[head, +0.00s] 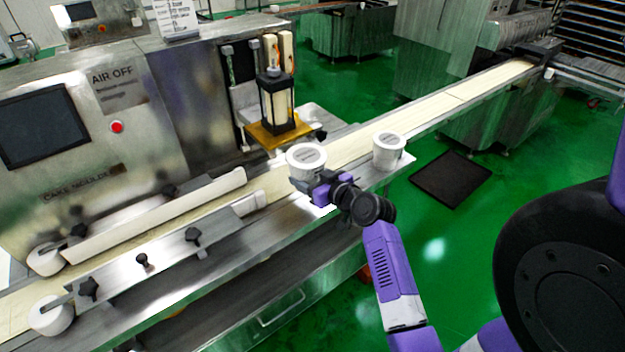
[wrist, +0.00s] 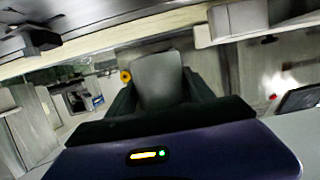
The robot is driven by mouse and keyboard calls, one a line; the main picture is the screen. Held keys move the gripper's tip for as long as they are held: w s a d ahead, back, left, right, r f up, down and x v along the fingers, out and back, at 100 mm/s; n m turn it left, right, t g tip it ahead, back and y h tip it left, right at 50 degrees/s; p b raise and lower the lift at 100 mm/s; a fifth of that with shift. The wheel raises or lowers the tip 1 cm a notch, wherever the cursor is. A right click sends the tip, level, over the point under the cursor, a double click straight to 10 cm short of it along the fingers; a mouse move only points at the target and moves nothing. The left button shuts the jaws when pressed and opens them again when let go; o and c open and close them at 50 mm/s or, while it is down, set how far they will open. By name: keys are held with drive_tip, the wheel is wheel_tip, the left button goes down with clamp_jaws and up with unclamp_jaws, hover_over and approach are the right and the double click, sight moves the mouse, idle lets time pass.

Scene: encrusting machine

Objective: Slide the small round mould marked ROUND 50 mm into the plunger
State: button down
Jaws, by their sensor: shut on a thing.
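A white round mould (head: 306,158) with a grey label on top is held at the front of the machine; the label is too small to read. My gripper (head: 310,180) is shut on it from the front right. In the wrist view the held mould (wrist: 158,80) is a grey shape between my two dark fingers (wrist: 160,98). The plunger (head: 277,98), a black frame with a pale cylinder over an amber plate (head: 272,133), stands just behind and left of the held mould. The mould is outside the plunger.
A second white round mould (head: 389,150) stands to the right on the metal ledge, its label unreadable. A pale conveyor belt (head: 440,104) runs past the plunger to the back right. Guide rails (head: 155,218) and a control screen (head: 42,127) are at left.

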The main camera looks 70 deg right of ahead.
drive_tip(key=shift+w+d+r, duration=0.1)
drive_tip(key=shift+w+d, duration=0.45)
drive_tip(key=shift+w, duration=0.4)
drive_tip(key=shift+w+d+r, duration=0.1)
drive_tip(key=shift+w+d, duration=0.45)
drive_tip(key=shift+w, duration=0.35)
drive_tip(key=shift+w+d+b, duration=0.15)
drive_tip(key=shift+w+b, duration=0.1)
drive_tip(key=shift+b, duration=0.1)
drive_tip(key=shift+w+d, duration=0.2)
drive_tip(key=shift+w, duration=0.1)
drive_tip(key=shift+w+d, duration=0.1)
drive_tip(key=shift+w, duration=0.1)
drive_tip(key=shift+w+d+b, duration=0.2)
drive_tip(key=shift+w+b, duration=0.15)
drive_tip(key=shift+w+d, duration=0.1)
idle(0.8)
drive_tip(key=shift+w+d+b, duration=0.25)
drive_tip(key=shift+w+b, duration=0.05)
drive_tip(key=shift+w, duration=0.05)
drive_tip(key=shift+w+d, duration=0.1)
drive_tip(key=shift+w, duration=0.1)
idle(0.4)
